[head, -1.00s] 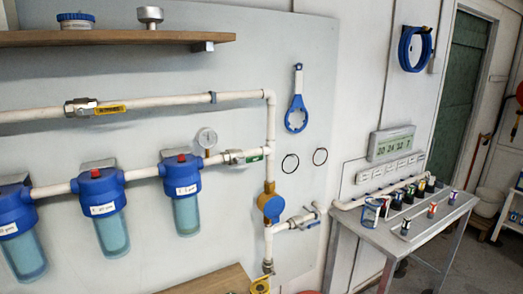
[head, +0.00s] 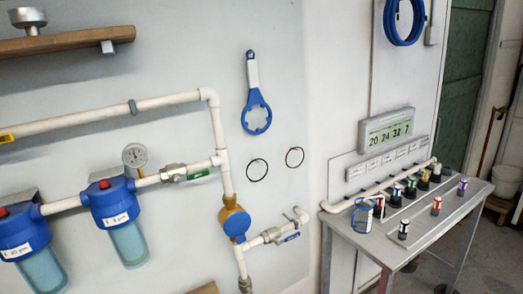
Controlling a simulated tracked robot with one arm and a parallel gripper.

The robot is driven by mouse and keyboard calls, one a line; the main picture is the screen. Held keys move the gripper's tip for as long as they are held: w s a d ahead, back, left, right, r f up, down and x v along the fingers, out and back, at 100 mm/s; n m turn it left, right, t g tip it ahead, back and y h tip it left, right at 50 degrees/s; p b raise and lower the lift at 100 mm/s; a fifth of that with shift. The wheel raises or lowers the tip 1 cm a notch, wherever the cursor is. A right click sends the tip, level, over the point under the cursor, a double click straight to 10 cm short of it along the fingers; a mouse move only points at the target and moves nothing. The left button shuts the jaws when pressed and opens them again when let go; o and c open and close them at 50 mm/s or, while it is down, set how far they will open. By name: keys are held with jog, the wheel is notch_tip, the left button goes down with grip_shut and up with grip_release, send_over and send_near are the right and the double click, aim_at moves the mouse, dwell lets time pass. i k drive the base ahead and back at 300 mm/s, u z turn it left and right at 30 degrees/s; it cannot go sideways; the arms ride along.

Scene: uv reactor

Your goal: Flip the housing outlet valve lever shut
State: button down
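A metal valve (head: 173,172) sits on the white pipe just right of the last blue filter housing (head: 113,203). It carries a green lever (head: 198,174) with a small label that is too small to read. The lever lies along the pipe, pointing right toward the vertical pipe. I take this for the housing outlet valve, from its place after the housings. My gripper is not in the picture, so its distance from the lever cannot be seen.
A pressure gauge (head: 135,155) stands left of the valve. Below right are a blue and brass round fitting (head: 234,222) and a blue-handled tap (head: 292,237). A blue wrench (head: 256,100) hangs above. A metal table (head: 440,220) with several small containers stands at right.

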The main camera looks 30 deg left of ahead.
aim_at(204, 172)
jog(key=u, duration=0.05)
jog(key=i, duration=0.95)
jog(key=u, duration=0.55)
